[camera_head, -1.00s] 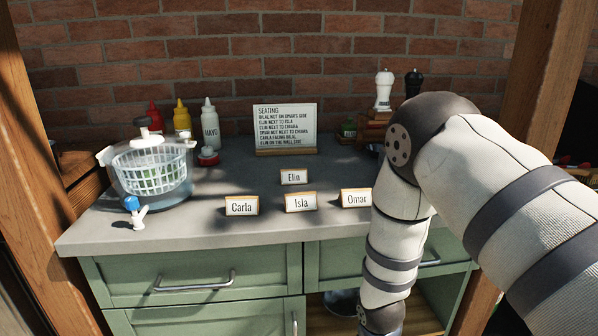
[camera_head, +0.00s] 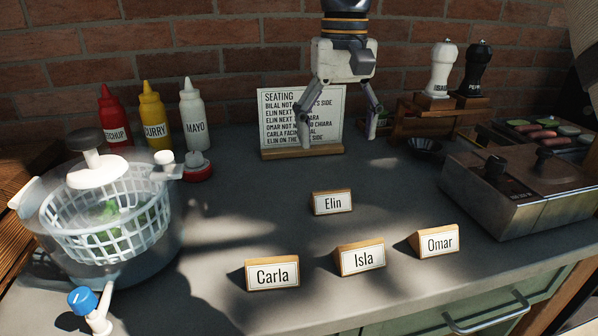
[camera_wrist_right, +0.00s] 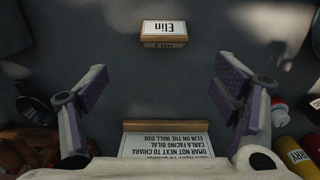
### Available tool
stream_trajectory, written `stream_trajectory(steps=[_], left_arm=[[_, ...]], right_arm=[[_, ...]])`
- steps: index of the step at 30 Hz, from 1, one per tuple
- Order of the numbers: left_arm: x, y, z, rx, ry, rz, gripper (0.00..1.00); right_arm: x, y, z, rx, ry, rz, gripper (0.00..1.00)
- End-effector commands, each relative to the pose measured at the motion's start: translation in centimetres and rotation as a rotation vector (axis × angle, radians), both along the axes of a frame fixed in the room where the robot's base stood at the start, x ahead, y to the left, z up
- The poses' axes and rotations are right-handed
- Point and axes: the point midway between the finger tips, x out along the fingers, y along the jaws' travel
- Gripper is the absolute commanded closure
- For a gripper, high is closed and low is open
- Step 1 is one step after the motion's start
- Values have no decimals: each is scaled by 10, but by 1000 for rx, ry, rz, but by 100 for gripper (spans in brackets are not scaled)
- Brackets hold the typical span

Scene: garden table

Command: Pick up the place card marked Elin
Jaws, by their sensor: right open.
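The Elin place card (camera_head: 332,202) stands upright on the grey counter, behind the cards marked Carla (camera_head: 272,274), Isla (camera_head: 361,257) and Omar (camera_head: 437,241). My right gripper (camera_head: 338,143) is open and empty, pointing down in front of the seating sign, above and behind the Elin card. In the right wrist view, the Elin card (camera_wrist_right: 163,31) appears upside down at the top, beyond the open fingers (camera_wrist_right: 158,92) and apart from them. My left gripper is not in view.
The seating sign (camera_head: 273,121) stands at the back, partly hidden by my right gripper. A salad spinner (camera_head: 105,225) and sauce bottles (camera_head: 155,115) are at the left. Counter around Elin is clear.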

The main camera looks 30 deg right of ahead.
Motion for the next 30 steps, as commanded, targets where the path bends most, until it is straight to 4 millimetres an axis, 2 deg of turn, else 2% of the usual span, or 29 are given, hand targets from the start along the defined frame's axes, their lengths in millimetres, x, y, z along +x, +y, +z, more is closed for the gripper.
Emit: stream_trajectory(steps=[2, 4, 9, 14, 21, 24, 29, 30], left_arm=[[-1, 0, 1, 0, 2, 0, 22], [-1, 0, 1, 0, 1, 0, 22], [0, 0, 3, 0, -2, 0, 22], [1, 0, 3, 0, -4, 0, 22], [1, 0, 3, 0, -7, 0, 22], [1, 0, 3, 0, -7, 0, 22], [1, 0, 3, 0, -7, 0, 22], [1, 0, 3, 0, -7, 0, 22]], right_arm=[[-1, 0, -1, 0, 0, 0, 18], [-1, 0, -11, 1, 2, 0, 18], [-2, 1, -50, 1, 3, 1, 18], [-1, 2, -71, 0, 1, 1, 18], [0, 8, -114, 0, 1, 1, 18], [0, 8, -121, 0, -1, 1, 18], [0, 8, -121, 0, -2, 1, 18], [0, 8, -121, 0, -2, 1, 23]])
